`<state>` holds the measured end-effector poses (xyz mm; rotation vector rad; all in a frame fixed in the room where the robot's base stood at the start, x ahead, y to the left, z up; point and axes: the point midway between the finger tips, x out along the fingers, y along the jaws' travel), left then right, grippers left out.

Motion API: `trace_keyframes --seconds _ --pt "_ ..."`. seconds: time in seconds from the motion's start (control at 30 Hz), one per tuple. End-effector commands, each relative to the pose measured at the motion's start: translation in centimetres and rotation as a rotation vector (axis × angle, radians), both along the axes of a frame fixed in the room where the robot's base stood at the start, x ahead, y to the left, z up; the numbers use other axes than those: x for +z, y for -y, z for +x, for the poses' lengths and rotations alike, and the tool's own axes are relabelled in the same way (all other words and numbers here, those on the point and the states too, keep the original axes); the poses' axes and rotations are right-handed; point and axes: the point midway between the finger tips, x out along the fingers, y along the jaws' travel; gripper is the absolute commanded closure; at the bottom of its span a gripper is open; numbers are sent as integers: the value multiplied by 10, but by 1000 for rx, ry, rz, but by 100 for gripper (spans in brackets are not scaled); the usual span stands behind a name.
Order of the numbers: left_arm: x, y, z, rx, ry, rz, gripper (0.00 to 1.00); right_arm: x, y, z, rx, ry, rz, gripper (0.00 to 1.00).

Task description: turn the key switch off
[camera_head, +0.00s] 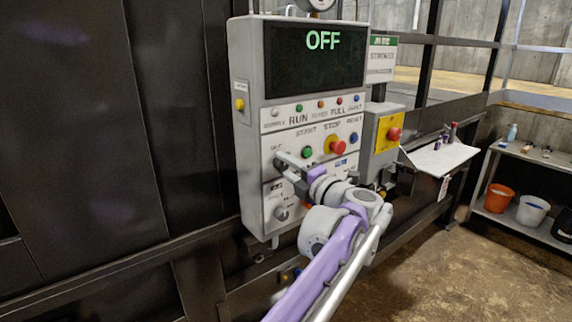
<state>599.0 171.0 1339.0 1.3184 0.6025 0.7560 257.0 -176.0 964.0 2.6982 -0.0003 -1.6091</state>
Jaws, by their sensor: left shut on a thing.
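The control panel (252,190) is a grey box on a dark wall, and its screen (318,58) reads OFF in green letters. My left arm comes up from the bottom and covers the lower right of the panel. My right gripper is not in view.
A green button (307,152) and a red stop button (337,147) sit just right of my gripper. A round knob (281,213) is below it. A shelf (533,154) with buckets is at far right.

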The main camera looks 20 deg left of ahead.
Motion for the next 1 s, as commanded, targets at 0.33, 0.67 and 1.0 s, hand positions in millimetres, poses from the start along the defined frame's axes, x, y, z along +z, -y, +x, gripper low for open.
trace_keyframes --seconds 0.33,0.67,1.0 --pt "0 0 0 0 7 -6 100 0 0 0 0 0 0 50" --pt "0 0 0 0 7 -4 28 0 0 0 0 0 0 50" --pt "-1 8 -6 -3 6 -4 28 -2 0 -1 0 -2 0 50"
